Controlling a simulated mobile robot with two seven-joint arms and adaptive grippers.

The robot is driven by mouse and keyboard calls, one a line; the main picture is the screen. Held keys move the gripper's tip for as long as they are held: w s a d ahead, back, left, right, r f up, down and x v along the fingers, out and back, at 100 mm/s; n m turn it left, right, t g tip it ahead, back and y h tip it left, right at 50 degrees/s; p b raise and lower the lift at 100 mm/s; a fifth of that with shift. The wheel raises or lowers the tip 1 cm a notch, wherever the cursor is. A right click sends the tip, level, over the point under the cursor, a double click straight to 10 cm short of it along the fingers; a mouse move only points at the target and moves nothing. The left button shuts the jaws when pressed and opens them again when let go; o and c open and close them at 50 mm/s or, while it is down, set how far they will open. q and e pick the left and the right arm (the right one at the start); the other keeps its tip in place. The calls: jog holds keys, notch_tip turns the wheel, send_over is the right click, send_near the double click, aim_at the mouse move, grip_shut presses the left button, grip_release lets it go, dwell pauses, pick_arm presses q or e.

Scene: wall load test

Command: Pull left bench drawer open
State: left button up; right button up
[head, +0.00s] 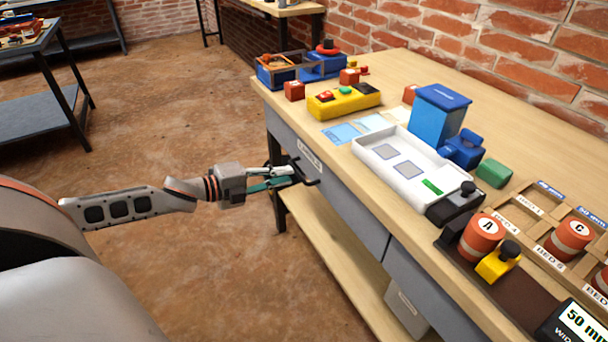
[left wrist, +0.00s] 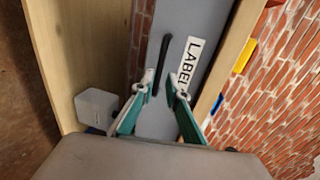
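The left bench drawer (head: 345,205) has a grey front with a white label and looks shut, flush under the wooden top. Its dark bar handle (head: 306,174) stands out from the front, and the handle also shows in the left wrist view (left wrist: 162,62). My left gripper (head: 291,175) is at the handle. In the left wrist view its two teal fingers (left wrist: 161,82) are apart, one on each side of the handle's near end, with small gaps showing. Whether either finger touches the bar is unclear. My right gripper is not in view.
The bench top (head: 400,75) carries a white tray (head: 405,176), a blue bin (head: 437,115), a yellow button box (head: 344,100) and orange weights (head: 481,236). A second grey drawer (head: 425,300) is to the right. The floor (head: 180,260) before the left drawer is clear.

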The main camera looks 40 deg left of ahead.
aim_at(298, 172)
pick_arm(q)
jog(key=shift+f+b+x, duration=0.2)
jog(key=shift+b+x, duration=0.7)
jog(key=shift+x, duration=1.4)
jog(key=shift+w+d+r, duration=0.1)
jog(key=shift+w, duration=0.1)
grip_shut()
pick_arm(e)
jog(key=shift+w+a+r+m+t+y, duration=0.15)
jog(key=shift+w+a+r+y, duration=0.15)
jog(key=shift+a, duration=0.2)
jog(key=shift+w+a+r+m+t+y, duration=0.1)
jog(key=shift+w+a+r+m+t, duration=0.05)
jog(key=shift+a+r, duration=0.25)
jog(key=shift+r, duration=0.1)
